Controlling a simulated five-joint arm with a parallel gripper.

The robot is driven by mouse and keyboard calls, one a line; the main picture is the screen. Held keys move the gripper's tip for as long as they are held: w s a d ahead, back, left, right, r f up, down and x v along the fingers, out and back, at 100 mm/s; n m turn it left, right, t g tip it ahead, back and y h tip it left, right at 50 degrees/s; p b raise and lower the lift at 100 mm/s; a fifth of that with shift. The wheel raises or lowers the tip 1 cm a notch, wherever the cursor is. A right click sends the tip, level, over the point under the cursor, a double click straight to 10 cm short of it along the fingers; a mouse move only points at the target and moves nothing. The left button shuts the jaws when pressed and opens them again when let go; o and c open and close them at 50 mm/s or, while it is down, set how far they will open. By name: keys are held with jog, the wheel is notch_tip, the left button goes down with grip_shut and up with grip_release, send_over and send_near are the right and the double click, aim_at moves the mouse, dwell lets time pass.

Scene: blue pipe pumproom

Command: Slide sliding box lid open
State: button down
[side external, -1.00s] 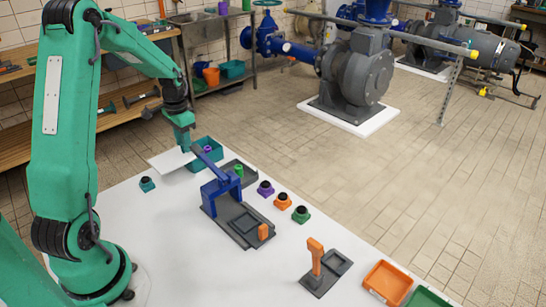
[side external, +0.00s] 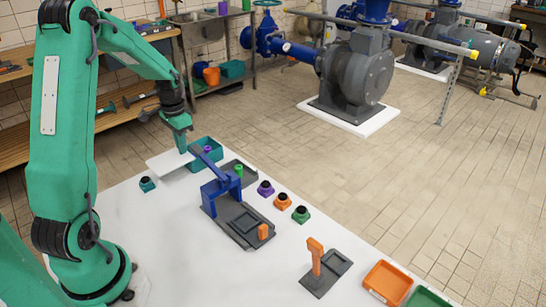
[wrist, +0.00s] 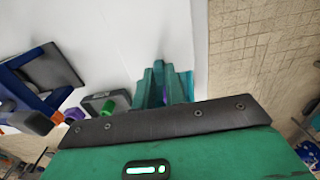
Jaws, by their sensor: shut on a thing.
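The teal box (side external: 217,151) stands at the far edge of the white table in the side view. Its inside is partly uncovered and a small purple thing (side external: 207,149) shows in it. The pale flat lid (side external: 165,164) sticks out to the left of the box. My gripper (side external: 183,150) points down at the lid's right part, by the box's left side. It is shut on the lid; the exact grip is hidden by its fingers.
A blue lever press (side external: 222,188) with a dark base stands close in front of the box, beside a green cylinder (side external: 238,170) on a grey tray. A small teal button block (side external: 147,184) lies left. Several button blocks stand right.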

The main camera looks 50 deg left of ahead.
jog(key=shift+s, duration=0.25)
jog(key=c, duration=1.4)
grip_release()
jog(key=shift+c, duration=0.2)
jog(key=shift+w+r, duration=0.1)
jog(key=shift+r, duration=3.85)
jog(key=s+d+r+t+y, duration=0.15)
jog(key=d+r, duration=0.25)
jog(key=d, duration=0.4)
jog(key=s+d+r+t+h, duration=0.1)
jog(key=s+d+r, duration=0.1)
jog(key=d+r, duration=0.45)
jog(key=s+d+t, duration=0.3)
jog(key=s+d, duration=0.6)
jog(key=d, duration=0.3)
jog(key=shift+f, duration=0.4)
